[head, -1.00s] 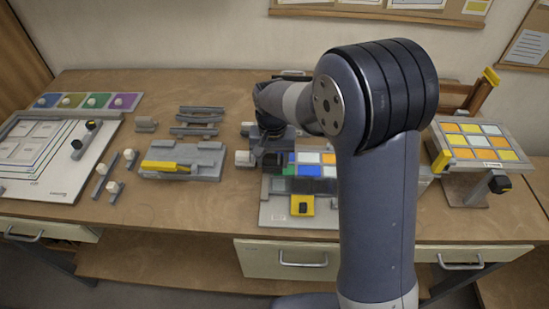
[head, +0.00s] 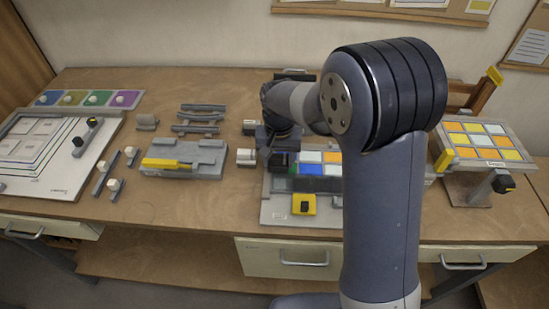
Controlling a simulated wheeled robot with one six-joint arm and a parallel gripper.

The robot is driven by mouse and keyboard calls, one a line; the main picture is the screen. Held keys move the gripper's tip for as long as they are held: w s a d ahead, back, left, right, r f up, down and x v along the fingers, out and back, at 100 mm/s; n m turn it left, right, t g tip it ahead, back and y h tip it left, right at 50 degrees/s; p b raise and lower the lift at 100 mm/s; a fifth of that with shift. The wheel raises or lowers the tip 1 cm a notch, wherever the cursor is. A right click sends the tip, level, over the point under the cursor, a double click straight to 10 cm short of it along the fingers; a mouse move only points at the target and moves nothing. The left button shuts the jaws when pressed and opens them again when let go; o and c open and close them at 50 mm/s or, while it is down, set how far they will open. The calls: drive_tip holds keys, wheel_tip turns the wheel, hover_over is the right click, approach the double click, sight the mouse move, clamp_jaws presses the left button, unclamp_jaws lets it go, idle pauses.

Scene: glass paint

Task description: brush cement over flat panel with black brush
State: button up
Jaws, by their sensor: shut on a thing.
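My gripper (head: 284,168) is over the panel's left side, pointing down. A dark block shape shows at its end, but I cannot make out the bristles of the black brush. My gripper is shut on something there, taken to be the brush. Whether it touches the panel cannot be told. No cement can be made out on the panes.
A second coloured panel (head: 480,140) stands tilted on a stand at right. A grey fixture with a yellow bar (head: 183,160) and small knobbed tools (head: 114,185) lie left. A white patterned board (head: 45,150) is at far left. Bare bench lies in front of the grey fixture.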

drive_tip(key=shift+d, duration=8.45)
drive_tip(key=shift+r+p, duration=1.35)
drive_tip(key=shift+r, duration=0.7)
drive_tip(key=shift+w+a, duration=0.1)
